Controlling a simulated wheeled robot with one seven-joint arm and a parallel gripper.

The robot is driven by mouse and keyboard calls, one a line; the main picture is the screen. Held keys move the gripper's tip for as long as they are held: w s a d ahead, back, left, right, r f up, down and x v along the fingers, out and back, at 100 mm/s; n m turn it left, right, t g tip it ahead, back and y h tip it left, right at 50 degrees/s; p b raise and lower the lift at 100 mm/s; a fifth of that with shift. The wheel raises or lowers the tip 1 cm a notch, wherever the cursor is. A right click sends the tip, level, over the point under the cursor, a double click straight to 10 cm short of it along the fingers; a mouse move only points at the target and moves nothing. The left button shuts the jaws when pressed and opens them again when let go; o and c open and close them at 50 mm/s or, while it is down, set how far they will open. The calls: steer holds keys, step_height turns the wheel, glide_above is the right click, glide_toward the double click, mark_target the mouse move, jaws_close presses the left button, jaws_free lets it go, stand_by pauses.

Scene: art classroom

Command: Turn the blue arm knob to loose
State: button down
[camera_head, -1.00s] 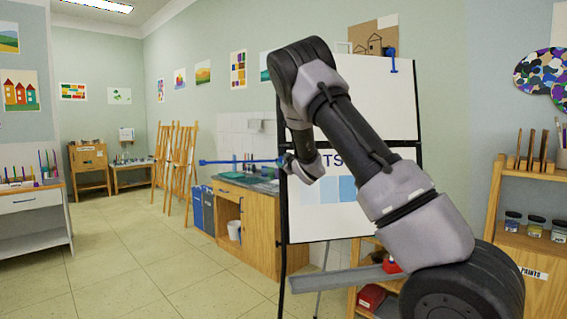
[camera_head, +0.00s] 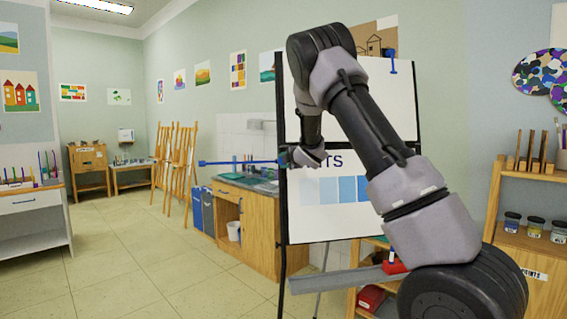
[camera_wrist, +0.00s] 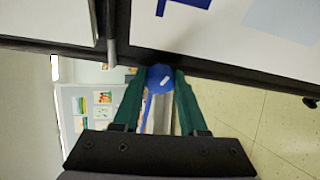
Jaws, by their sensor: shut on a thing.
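The blue arm knob (camera_wrist: 160,77) sits at the edge of the dark easel frame in the wrist view, with a small white mark on its face. My gripper (camera_wrist: 161,84) has its two green fingers on either side of the knob, shut on it. In the head view my gripper (camera_head: 289,158) is at the left post of the easel, and my wrist hides most of the knob. A thin blue arm (camera_head: 240,162) sticks out level to the left from there. The whiteboard easel (camera_head: 281,205) stands upright behind my arm.
A second blue part (camera_head: 392,64) sits at the easel's top edge. A grey tray (camera_head: 335,281) juts out low on the easel. A wooden counter (camera_head: 262,238) stands behind to the left, and a paint shelf (camera_head: 520,240) to the right. The floor at left is clear.

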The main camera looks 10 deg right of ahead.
steer(key=n+h, duration=0.1)
steer(key=n, duration=0.3)
steer(key=n+g+h, duration=0.1)
steer(key=n, duration=0.3)
steer(key=shift+r+n, duration=0.1)
steer(key=shift+n, duration=0.3)
stand_by(0.3)
steer(key=shift+c, duration=2.2)
jaws_free()
steer(key=shift+a, duration=0.1)
steer(key=shift+r, duration=0.1)
steer(key=v, duration=1)
steer(key=shift+s+r, duration=0.25)
